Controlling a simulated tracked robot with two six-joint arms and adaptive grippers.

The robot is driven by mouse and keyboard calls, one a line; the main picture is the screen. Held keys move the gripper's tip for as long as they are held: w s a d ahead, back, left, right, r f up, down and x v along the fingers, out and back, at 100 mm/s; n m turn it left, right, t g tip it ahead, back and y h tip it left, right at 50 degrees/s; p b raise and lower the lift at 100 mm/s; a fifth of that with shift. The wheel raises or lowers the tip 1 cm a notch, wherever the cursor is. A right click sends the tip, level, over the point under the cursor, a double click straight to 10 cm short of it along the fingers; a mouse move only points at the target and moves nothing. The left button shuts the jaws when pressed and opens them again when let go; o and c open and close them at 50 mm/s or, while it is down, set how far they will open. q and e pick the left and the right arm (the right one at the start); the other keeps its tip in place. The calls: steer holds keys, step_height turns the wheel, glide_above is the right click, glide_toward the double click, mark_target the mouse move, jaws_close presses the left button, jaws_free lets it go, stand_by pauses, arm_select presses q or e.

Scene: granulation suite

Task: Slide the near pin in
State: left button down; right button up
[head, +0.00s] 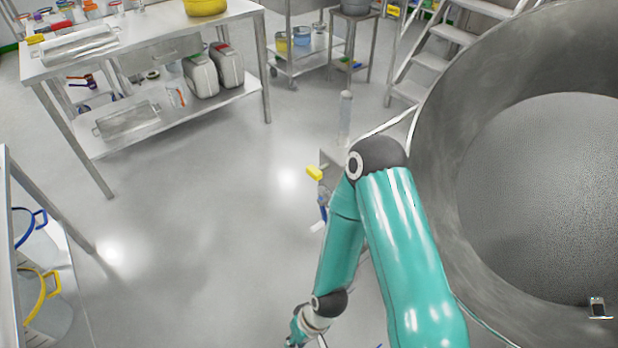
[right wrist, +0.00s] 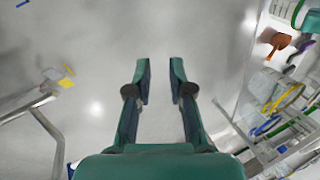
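No part that I can clearly tell as the near pin shows. My left gripper is not in view.
The vessel fills the right side of the head view, with steps (head: 450,35) behind it. A steel table (head: 150,28) with containers stands at the back left. A shelf with blue- and yellow-handled pots (head: 45,305) stands at lower left. The floor between is clear.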

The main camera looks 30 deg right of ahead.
steer(key=w+d+n+t, duration=0.1)
steer(key=w+n, duration=0.1)
steer(key=w, duration=0.1)
steer(key=w+d+n+t+h, duration=0.1)
steer(key=w+d+n, duration=0.1)
steer(key=w+d+n+t+h, duration=0.1)
steer(key=w+n+t, duration=0.1)
steer(key=w, duration=0.1)
steer(key=shift+w+d+r, duration=0.3)
steer(key=shift+r, duration=0.1)
jaws_close()
steer(key=n+t+h+b, duration=0.6)
steer(key=t+h+b, duration=0.5)
steer(key=b, duration=1.3)
glide_toward(308, 172)
steer(key=w, duration=0.1)
steer(key=w+d+g+h+b, duration=0.1)
steer(key=w, duration=0.1)
steer(key=w+h+b, duration=0.1)
steer(key=w, duration=0.1)
steer(key=shift+w+d+g, duration=0.15)
steer(key=shift+d+g, duration=0.15)
steer(key=shift+w+d, duration=0.1)
steer(key=shift+d, duration=0.4)
